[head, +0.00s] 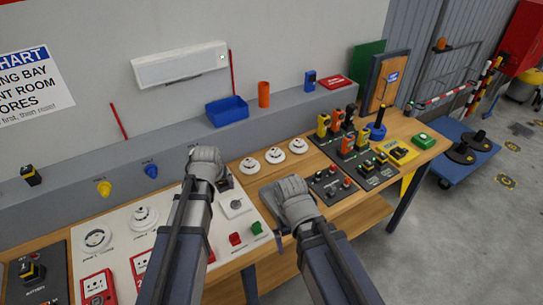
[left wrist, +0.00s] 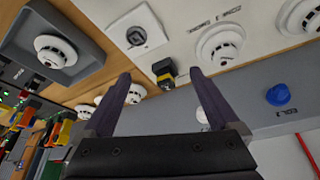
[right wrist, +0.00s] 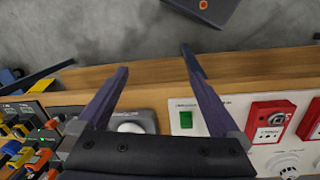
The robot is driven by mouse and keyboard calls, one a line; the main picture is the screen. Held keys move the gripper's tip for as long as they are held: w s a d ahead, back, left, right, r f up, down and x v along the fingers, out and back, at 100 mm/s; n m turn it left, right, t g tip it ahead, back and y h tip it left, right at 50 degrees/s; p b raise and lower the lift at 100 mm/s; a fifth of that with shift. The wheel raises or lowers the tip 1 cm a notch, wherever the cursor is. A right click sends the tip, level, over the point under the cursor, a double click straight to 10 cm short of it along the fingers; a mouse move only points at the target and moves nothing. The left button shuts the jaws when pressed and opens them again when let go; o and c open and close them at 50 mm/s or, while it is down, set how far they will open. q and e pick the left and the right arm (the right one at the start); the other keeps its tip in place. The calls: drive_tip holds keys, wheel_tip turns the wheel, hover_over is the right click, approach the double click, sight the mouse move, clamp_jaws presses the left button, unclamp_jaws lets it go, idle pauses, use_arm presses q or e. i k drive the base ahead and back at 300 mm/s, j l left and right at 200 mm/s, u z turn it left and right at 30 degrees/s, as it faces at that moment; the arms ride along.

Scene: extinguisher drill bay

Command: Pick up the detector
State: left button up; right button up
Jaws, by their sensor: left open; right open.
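Several white round detectors are in view. Three stand in a row on the wooden bench, the middle one here (head: 275,155). Two sit on the white panel (head: 180,228), one of them here (head: 143,217). In the left wrist view another detector (left wrist: 56,50) lies in a grey tray (left wrist: 85,72). My left gripper (head: 205,158) is over the panel's back edge. Its open jaws (left wrist: 160,75) hold nothing, with a small black-and-yellow device (left wrist: 164,72) showing between them. My right gripper (head: 292,195), lower right, is open and empty (right wrist: 154,58) over the bench's front edge and hides part of the bench.
A blue bin (head: 227,111) and an orange cup (head: 263,94) stand on the grey ledge behind. Yellow and orange handheld devices (head: 347,143) crowd the bench to the right. Red boxes (head: 98,286) and red and green blocks sit on the panel's front part.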

sight(274, 155)
drive_tip(key=u, duration=1.75)
drive_tip(key=z, duration=1.75)
drive_tip(key=i+l, duration=0.3)
drive_tip(key=l, duration=0.15)
drive_tip(key=i+l, duration=0.25)
drive_tip(key=l, duration=0.2)
drive_tip(key=i+l, duration=0.3)
drive_tip(key=l, duration=0.15)
drive_tip(key=i+l, duration=0.3)
drive_tip(key=l, duration=0.15)
